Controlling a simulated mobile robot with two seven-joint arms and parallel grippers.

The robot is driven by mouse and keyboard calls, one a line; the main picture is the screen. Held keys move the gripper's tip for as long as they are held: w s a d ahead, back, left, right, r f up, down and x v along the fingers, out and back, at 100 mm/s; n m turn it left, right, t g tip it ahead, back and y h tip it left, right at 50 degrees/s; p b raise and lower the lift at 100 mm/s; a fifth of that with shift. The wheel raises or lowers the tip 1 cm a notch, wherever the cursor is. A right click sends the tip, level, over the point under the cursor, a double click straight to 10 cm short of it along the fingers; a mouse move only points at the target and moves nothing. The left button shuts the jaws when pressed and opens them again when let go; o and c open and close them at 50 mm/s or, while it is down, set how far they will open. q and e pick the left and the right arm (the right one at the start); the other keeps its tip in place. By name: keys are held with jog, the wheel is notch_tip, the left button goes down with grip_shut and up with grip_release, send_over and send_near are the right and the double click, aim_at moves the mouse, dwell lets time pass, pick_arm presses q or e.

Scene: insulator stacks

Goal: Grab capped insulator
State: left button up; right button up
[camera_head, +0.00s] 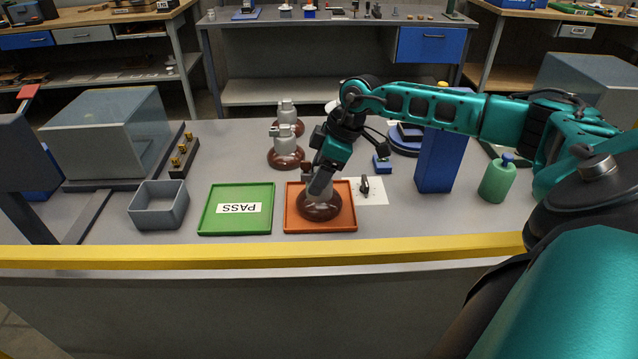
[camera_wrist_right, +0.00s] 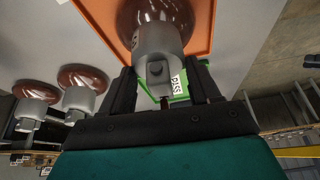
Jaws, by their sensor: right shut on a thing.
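A capped insulator (camera_head: 320,210), with a brown glazed disc and a grey metal cap, sits on the orange tray (camera_head: 348,222). My right gripper (camera_head: 319,184) reaches down over it and is shut on its grey cap. In the right wrist view the cap (camera_wrist_right: 158,45) lies between the two fingers of the gripper (camera_wrist_right: 165,88). Two similar insulators stand behind, a nearer one (camera_head: 285,155) and a farther one (camera_head: 288,118). My left gripper does not show.
The green PASS tray (camera_head: 210,222) lies left of the orange tray, with a grey bin (camera_head: 159,205) further left. A blue block (camera_head: 438,160) and a green bottle (camera_head: 497,181) stand to the right. A yellow strip (camera_head: 260,256) runs along the front edge.

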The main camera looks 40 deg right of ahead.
grip_shut()
jog(key=shift+r, duration=0.1)
dwell(0.4)
jog(key=shift+r, duration=0.1)
